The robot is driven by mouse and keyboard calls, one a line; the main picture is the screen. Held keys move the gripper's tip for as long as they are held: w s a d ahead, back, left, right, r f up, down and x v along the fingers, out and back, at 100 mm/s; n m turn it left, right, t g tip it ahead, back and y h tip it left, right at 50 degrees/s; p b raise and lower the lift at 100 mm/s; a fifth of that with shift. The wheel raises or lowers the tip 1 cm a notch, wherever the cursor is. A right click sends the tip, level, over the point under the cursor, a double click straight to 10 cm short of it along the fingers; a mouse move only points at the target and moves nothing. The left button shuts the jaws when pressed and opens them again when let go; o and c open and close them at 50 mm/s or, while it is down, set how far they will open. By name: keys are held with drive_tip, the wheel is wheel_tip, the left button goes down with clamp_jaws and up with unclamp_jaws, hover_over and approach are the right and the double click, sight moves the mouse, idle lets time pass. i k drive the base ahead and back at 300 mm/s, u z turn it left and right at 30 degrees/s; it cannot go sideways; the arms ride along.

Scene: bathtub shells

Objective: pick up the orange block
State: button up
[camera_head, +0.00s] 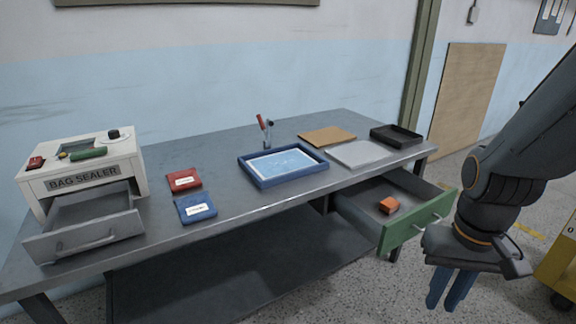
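The orange block (388,205) lies inside an open drawer (357,212) with a green front, under the right end of the grey table. The block is in plain view and nothing touches it. My gripper (450,290) hangs at the lower right, outside the drawer, to the right of its green front and apart from the block. Its two blue fingers point down and hold nothing visible. They overlap closely from this angle, so their opening is unclear.
The green drawer front (420,222) stands between my gripper and the block. The tabletop (225,165) above holds a blue tray (285,181), a grey panel (358,154), a black tray (396,136) and red and blue packets. A bag sealer (85,172) with an open drawer stands left.

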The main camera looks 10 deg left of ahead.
sight(389, 206)
drive_tip(key=u, duration=0.05)
drive_tip(key=k, duration=0.65)
drive_tip(key=z, duration=0.6)
drive_tip(key=i, duration=0.75)
drive_tip(key=z, duration=0.5)
drive_tip(key=i, duration=0.75)
drive_tip(key=u, duration=0.7)
drive_tip(key=i, duration=0.8)
drive_tip(key=u, duration=0.65)
